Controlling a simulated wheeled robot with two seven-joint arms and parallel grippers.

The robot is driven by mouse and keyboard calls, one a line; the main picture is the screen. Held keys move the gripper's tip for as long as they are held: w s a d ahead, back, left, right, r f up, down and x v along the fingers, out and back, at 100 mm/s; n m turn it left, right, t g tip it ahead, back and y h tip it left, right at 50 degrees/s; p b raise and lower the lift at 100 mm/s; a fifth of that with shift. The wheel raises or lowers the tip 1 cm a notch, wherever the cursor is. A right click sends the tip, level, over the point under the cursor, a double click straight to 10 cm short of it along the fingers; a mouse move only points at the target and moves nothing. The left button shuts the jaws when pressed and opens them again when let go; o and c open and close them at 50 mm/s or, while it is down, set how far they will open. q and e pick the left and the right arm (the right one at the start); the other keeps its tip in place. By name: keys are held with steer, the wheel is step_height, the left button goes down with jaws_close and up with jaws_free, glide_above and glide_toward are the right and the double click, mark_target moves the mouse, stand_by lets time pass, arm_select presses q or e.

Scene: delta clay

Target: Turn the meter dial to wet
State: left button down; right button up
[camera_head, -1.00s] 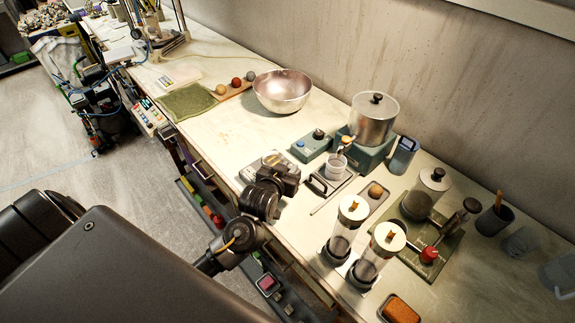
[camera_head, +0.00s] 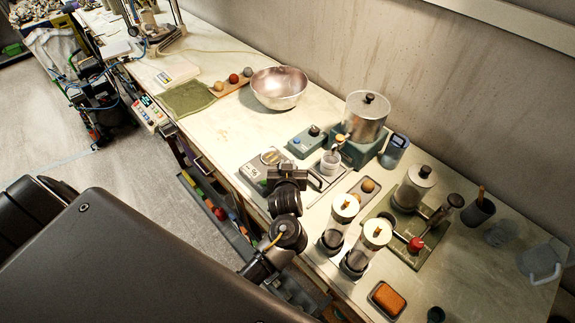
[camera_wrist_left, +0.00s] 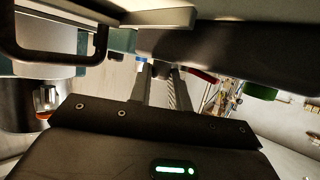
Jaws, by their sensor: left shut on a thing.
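The meter (camera_head: 250,171) is a grey box with a small green panel, at the front edge of the bench in the head view. My left gripper (camera_head: 287,174) reaches over its right side and covers part of it. The fingers show close together in the wrist view (camera_wrist_left: 160,86), and the gripper is shut on what appears to be the meter's dial. The dial and its marks are hidden, so its setting cannot be read. My right gripper is not in view.
Two clear white-lidded cylinders (camera_head: 332,240) stand near the front edge. A metal bowl (camera_head: 279,104) sits farther back. The bench's left part has free room.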

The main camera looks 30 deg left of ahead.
arm_select(q)
steer(key=shift+r, duration=0.1)
steer(key=c, duration=1.3)
jaws_free()
steer(key=shift+w, duration=0.1)
